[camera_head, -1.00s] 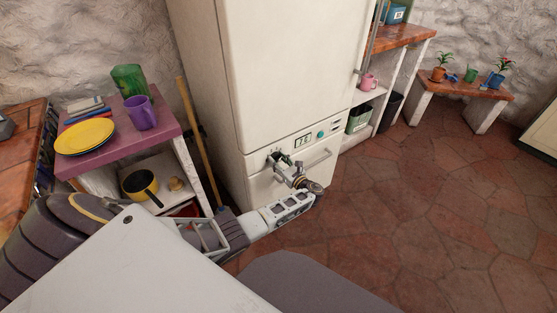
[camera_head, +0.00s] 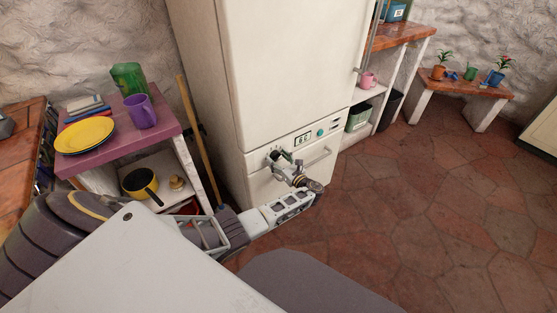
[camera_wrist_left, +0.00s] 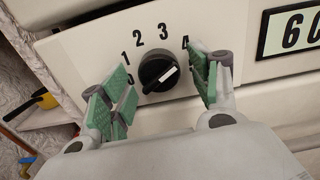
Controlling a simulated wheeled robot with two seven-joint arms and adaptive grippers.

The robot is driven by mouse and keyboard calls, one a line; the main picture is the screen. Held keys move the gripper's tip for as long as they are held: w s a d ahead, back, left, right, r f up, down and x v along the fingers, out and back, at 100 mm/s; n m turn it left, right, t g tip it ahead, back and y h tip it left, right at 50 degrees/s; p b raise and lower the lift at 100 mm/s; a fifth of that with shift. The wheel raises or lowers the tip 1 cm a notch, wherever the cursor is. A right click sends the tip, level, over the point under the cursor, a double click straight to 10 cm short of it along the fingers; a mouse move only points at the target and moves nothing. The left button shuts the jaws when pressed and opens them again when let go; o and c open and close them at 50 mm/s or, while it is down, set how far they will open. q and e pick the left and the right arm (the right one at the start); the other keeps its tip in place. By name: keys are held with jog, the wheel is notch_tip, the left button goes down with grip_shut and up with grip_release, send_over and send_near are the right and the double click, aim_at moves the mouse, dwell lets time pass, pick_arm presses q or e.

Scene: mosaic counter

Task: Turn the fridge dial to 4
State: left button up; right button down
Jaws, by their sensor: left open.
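The black fridge dial (camera_wrist_left: 158,73) is on the white panel, with the numbers 0 to 4 printed around its left and upper sides. Its white mark slants from lower left to upper right; I cannot tell for sure which number it indicates. My left gripper (camera_wrist_left: 160,88) is open, with green-padded fingers to the left and right of the dial, and I see no clear contact. In the head view the left gripper (camera_head: 283,160) is at the panel of the white fridge (camera_head: 270,60), partly covering the dial area. My right gripper is not in view.
A digit display (camera_wrist_left: 292,31) is right of the dial. A broom handle (camera_head: 200,140) leans left of the fridge, beside a purple-topped shelf (camera_head: 165,128). Open tiled floor (camera_head: 410,200) lies to the right.

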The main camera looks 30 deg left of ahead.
pick_arm(q)
jog(key=v, duration=1.2)
jog(key=shift+w+n, duration=0.1)
jog(key=shift+n, duration=0.3)
dwell(0.5)
